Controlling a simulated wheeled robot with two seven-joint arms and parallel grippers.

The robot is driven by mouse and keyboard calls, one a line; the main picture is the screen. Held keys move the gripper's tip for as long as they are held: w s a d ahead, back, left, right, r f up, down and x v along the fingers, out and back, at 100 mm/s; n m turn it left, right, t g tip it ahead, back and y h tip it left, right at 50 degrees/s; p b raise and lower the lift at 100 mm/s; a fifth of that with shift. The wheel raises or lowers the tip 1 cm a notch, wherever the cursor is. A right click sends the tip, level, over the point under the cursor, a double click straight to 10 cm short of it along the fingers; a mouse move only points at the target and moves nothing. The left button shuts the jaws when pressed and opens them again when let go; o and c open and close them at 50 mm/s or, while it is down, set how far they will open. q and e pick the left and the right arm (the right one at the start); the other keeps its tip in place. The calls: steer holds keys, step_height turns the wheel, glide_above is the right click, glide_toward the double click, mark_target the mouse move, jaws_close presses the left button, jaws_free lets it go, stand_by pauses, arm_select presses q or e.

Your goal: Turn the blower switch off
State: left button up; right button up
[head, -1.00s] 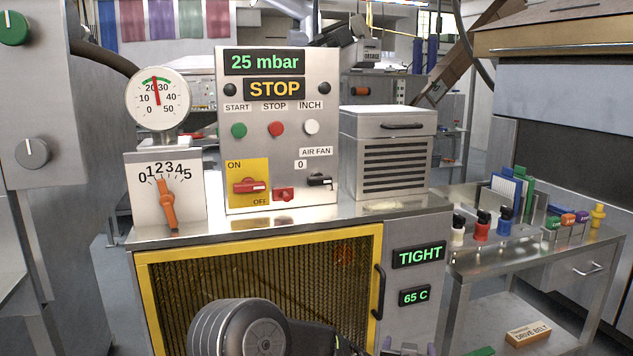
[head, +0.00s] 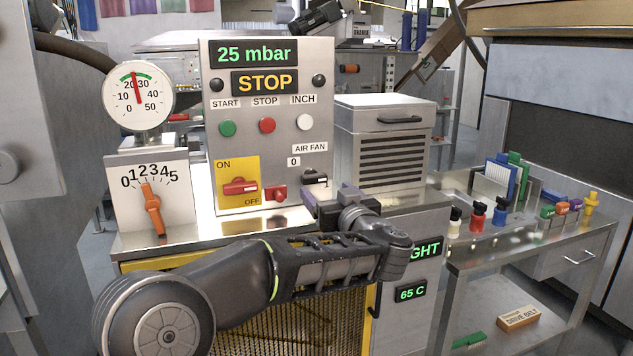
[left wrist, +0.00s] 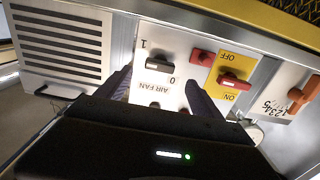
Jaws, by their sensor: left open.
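The black air fan switch (head: 315,179) is at the lower right of the steel control panel, under the AIR FAN label. My left gripper (head: 328,193) is just in front of it and hides its lower part. In the left wrist view, upside down, the black switch (left wrist: 164,63) shows with its handle level, between the marks 1 and 0. My left gripper (left wrist: 161,84) is open there, its two fingers apart on either side of the AIR FAN label. I cannot tell whether they touch the switch. My right gripper is not in view.
A red ON/OFF switch (head: 240,187) on a yellow plate and a small red knob (head: 276,193) sit left of the gripper. A vented steel box (head: 385,150) stands to the right. A dial with an orange pointer (head: 153,212) is at far left.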

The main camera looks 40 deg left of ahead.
mark_target(316, 181)
arm_select(q)
steer(key=p+x, duration=0.1)
steer(key=x, duration=0.6)
steer(key=shift+w+a, duration=0.1)
steer(key=shift+a, duration=0.15)
steer(key=shift+c, duration=0.5)
steer(key=c, duration=1.3)
